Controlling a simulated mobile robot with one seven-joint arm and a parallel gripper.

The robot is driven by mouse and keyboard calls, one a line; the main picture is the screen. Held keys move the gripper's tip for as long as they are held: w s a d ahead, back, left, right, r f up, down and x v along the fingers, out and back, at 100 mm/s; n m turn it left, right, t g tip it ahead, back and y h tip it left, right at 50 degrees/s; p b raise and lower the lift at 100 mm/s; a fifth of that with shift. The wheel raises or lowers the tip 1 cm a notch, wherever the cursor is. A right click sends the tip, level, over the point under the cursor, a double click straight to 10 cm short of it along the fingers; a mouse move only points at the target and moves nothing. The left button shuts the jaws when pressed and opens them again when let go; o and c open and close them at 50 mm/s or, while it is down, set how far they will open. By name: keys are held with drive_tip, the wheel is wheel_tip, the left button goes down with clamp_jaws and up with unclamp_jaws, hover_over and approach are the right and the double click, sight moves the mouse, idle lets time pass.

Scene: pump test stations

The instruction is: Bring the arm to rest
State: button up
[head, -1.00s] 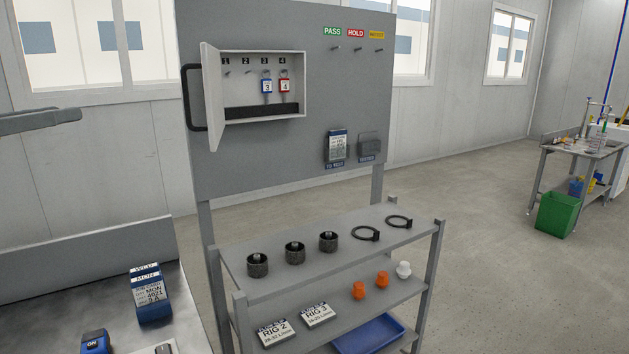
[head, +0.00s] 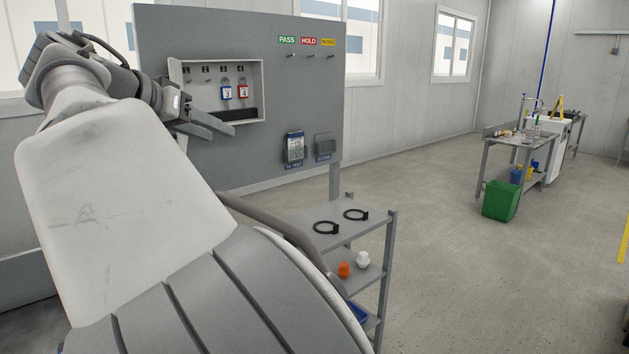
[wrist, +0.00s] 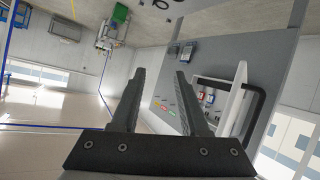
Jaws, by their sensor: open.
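My gripper (head: 208,127) is raised in front of the key cabinet on the grey board in the head view. In the wrist view my gripper (wrist: 160,98) has its two fingers apart with nothing between them. The wall cabinet (head: 258,75) is open, with a blue padlock (head: 226,92) and a red padlock (head: 243,90) on hooks inside.
The grey board (head: 300,100) carries PASS, HOLD and a yellow tag over empty hooks, and two holders below. A shelf cart (head: 375,222) with black rings and caps stands under it. A green bin (head: 501,200) and bench (head: 520,145) stand right. Floor between is clear.

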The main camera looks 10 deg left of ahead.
drive_tip(key=w+d+f+g+p, duration=0.1)
drive_tip(key=w+d+g, duration=0.1)
drive_tip(key=d, duration=0.7)
drive_tip(key=w+d+f+g+p, duration=0.1)
drive_tip(key=w+d+f+g, duration=0.1)
drive_tip(key=d, duration=0.6)
drive_tip(key=s+d+f+g+y+p, duration=0.25)
drive_tip(key=s+d, duration=0.25)
drive_tip(key=d, duration=0.7)
drive_tip(key=s+d+f+p, duration=0.1)
drive_tip(key=s+d+f, duration=0.2)
drive_tip(key=s, duration=0.4)
drive_tip(key=s+d+f+y+p, duration=0.1)
drive_tip(key=s+d+f, duration=0.2)
drive_tip(key=s, duration=0.4)
drive_tip(key=s+d+f+n+p, duration=0.1)
drive_tip(key=s+d+f, duration=0.2)
drive_tip(key=s, duration=0.5)
drive_tip(key=shift+d+f, duration=0.35)
drive_tip(key=shift+f, duration=0.45)
